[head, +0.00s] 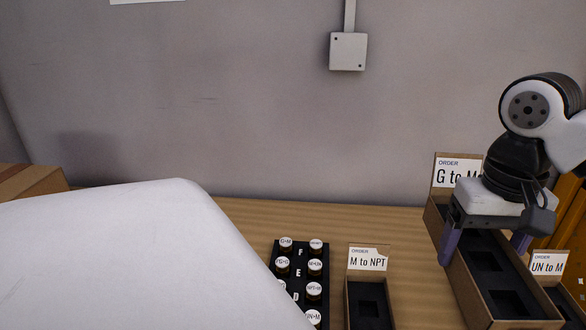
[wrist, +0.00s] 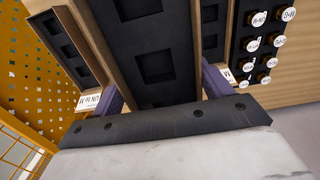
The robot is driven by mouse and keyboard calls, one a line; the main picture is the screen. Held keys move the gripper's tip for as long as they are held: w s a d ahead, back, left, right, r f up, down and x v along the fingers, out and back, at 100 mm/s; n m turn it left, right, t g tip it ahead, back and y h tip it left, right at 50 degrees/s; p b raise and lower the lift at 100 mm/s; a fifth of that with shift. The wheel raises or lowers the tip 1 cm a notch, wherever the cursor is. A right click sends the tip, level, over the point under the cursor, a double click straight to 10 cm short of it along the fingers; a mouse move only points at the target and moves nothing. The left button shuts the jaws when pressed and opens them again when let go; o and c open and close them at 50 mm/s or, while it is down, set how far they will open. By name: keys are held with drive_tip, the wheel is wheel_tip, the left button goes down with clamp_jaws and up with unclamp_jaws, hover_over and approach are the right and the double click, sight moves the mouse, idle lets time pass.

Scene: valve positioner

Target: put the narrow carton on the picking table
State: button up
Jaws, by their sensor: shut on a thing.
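My gripper (head: 485,245) is shut on a long cardboard carton (head: 467,284) with a "G to M" card at its back end. One finger is at each long side wall. The wrist view shows the same carton (wrist: 190,55) between the two purple fingers, with black inserts and square, empty-looking pockets. I cannot tell whether it rests on the wooden table (head: 240,212) or hangs just above it. A carton marked "M to NPT" (head: 368,258) stands left of it, and one marked "UN to M" (head: 549,264) stands close on its right. No label says which carton is the narrow one.
A black rack (head: 299,284) with several white-capped bottles stands left of the "M to NPT" carton. A brown box (head: 32,181) is at far left. An orange perforated panel (wrist: 40,75) stands beyond the "UN to M" carton. A grey wall closes the back.

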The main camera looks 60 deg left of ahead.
drive_tip(key=shift+w+a, duration=0.1)
drive_tip(key=shift+w, duration=0.15)
drive_tip(key=shift+s+f, duration=0.1)
drive_tip(key=shift+f, duration=0.05)
wheel_tip(320, 180, down, 20)
drive_tip(key=shift+r, duration=0.2)
idle(0.3)
drive_tip(key=shift+f+b, duration=0.2)
drive_tip(key=shift+b, duration=0.1)
drive_tip(key=o, duration=1.1)
drive_tip(key=shift+r, duration=0.1)
wheel_tip(320, 180, up, 12)
drive_tip(key=shift+r, duration=0.15)
